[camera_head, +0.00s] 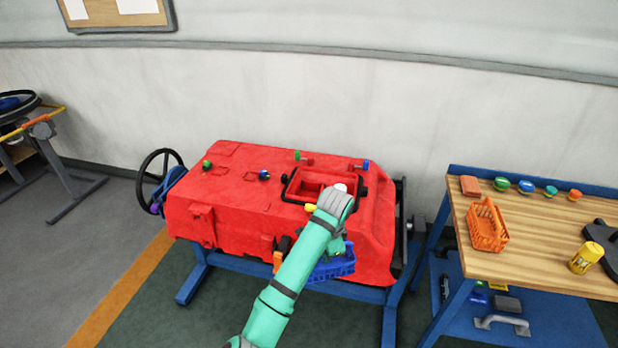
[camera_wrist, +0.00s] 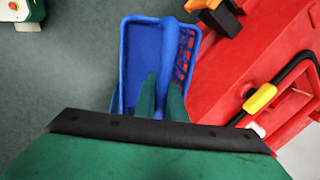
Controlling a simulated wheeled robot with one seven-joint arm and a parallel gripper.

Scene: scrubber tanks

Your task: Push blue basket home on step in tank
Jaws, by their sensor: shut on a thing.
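The blue basket (camera_head: 333,264) hangs at the front side of the red tank (camera_head: 235,190), partly hidden behind my arm. In the wrist view the blue basket (camera_wrist: 143,60) lies beyond my gripper (camera_wrist: 160,95), whose two green fingers are shut on its middle ridge or handle. The basket is outside the tank, beside its red wall (camera_wrist: 240,60). The tank's opening (camera_head: 308,188) has a dark rim and lies up and to the left of the basket. The step inside cannot be made out.
A yellow-handled black clamp or latch (camera_wrist: 260,97) is at the opening's rim. An orange and black latch (camera_wrist: 210,12) is on the tank's side. A wooden bench (camera_head: 535,235) with an orange basket (camera_head: 487,225) stands at the right. Coloured knobs stand on the tank top.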

